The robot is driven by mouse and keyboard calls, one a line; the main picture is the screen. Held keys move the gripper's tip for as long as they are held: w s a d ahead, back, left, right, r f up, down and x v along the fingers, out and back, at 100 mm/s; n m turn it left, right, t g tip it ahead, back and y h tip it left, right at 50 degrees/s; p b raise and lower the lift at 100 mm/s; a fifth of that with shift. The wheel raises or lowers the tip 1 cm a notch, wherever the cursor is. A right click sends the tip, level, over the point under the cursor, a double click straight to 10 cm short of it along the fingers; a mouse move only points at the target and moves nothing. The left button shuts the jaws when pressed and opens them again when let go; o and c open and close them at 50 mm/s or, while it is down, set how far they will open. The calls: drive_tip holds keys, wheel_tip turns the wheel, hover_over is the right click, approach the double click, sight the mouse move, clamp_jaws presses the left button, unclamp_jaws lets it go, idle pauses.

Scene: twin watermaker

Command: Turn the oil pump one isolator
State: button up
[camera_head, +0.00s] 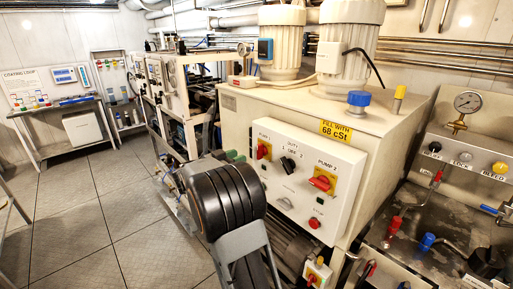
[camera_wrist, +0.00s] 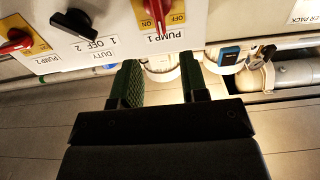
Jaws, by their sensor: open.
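The pump 1 isolator (camera_head: 264,149) is a red rotary handle on a yellow plate at the upper left of the white control panel (camera_head: 285,205). In the wrist view, the pump 1 isolator (camera_wrist: 156,10) is cut off by the top edge, with its ON and OFF marks and PUMP 1 label showing upside down. My gripper (camera_wrist: 159,60) is open and empty, its two green-padded fingers apart below the PUMP 1 label in that picture. No contact with the handle shows. In the head view, my gripper's green fingertips (camera_head: 234,155) show left of the isolator, partly hidden by my arm.
The black duty switch (camera_head: 288,165) and the red pump 2 isolator (camera_head: 320,183) are on the same panel, with a red stop button (camera_head: 314,222) below. Two pale motors (camera_head: 346,50) stand on the tank above. Open tiled floor (camera_head: 95,205) lies to the left.

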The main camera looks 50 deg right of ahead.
sight(258, 149)
drive_tip(key=d+p, duration=0.1)
drive_tip(key=d, duration=0.5)
drive_tip(key=d+p, duration=0.1)
drive_tip(key=d, duration=0.2)
drive_tip(key=shift+s+p, duration=0.35)
drive_tip(key=shift+d, duration=0.1)
clamp_jaws()
